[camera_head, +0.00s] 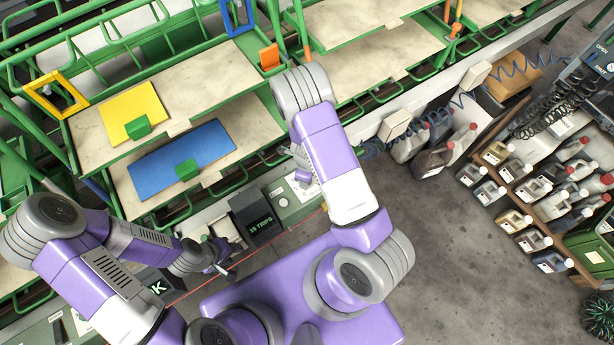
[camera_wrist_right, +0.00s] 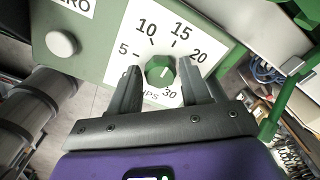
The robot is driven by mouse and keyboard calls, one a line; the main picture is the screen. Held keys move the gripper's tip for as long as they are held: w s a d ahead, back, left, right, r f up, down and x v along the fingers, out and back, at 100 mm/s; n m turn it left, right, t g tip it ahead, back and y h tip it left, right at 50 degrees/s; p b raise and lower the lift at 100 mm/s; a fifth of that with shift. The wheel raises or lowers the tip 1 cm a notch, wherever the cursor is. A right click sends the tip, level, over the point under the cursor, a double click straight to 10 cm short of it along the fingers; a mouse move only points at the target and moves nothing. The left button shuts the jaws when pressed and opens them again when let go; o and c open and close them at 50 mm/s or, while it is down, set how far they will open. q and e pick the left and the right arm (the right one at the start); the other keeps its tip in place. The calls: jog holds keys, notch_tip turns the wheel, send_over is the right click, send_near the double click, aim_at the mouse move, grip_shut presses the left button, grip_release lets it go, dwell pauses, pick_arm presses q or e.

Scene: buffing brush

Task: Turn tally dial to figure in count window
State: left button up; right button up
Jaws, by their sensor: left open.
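The black count window (camera_head: 258,218) reads "15 TRIPS" in green in the head view. The tally dial (camera_wrist_right: 160,71) is a green knob on a white face in the right wrist view, with figures 0, 5, 10, 15, 20 and 30 readable around it. A small pale mark shows on the knob; its exact heading is hard to tell. My right gripper (camera_wrist_right: 159,66) is open, with its fingers on either side of the knob; contact cannot be told. The right finger covers part of the scale after 20. My left gripper (camera_head: 222,264) is open, low beside the window's left side.
A round white button (camera_wrist_right: 62,43) under a "ZERO" label is left of the dial. Green racks carry a yellow board (camera_head: 130,108) and a blue board (camera_head: 205,145) above the panel. Several bottles stand in a crate at right.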

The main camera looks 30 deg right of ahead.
jog(key=shift+o, duration=1)
